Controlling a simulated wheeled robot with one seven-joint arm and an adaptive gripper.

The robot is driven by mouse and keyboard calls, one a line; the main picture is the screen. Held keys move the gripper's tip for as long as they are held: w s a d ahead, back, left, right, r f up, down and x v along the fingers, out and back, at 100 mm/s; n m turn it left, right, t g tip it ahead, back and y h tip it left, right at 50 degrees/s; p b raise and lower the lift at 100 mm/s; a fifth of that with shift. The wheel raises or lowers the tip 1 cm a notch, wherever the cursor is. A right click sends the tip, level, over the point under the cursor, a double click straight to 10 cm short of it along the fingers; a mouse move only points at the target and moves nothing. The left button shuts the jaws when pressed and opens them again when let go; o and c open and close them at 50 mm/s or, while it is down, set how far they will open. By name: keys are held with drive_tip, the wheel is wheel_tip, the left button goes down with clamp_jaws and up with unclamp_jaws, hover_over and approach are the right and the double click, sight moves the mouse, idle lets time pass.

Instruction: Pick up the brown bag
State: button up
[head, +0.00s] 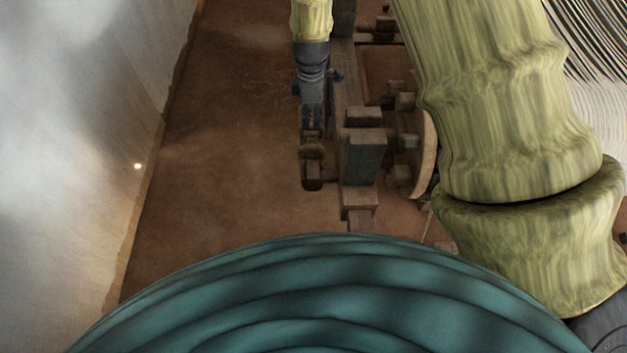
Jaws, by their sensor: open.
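My gripper (313,124) is dark and points down in the upper middle of the head view, at the end of a pale green arm. Its fingers are small here, and it is open. Just below and partly behind the fingertips is a small brown, lumpy thing (312,153), beside the loom's wooden post. It may be the brown bag, but I cannot tell it surely from the loom's wood. Whether the fingers touch it or stand around it I cannot tell.
A wooden loom frame (363,158) with blocks and a round wooden disc (428,150) stands right of the gripper. Bare brown earth floor (220,140) lies open to the left, up to a pale wall (80,150). Striped threads (600,40) show at upper right.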

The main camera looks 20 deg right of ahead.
drive_tip(key=b, duration=0.3)
hover_over(313, 145)
drive_tip(key=f, duration=0.4)
drive_tip(key=shift+w+a+f, duration=0.15)
drive_tip(key=shift+w+a, duration=0.05)
drive_tip(key=shift+w, duration=0.05)
drive_tip(key=shift+s+f, duration=0.1)
drive_tip(key=shift+f, duration=2.55)
drive_tip(key=shift+s+d+f+p, duration=0.15)
drive_tip(key=shift+f+p, duration=0.2)
drive_tip(key=shift+f, duration=1)
drive_tip(key=shift+s+d+f+p, duration=0.1)
drive_tip(key=shift+f+p, duration=0.25)
drive_tip(key=shift+f, duration=1)
clamp_jaws()
drive_tip(key=shift+r, duration=0.1)
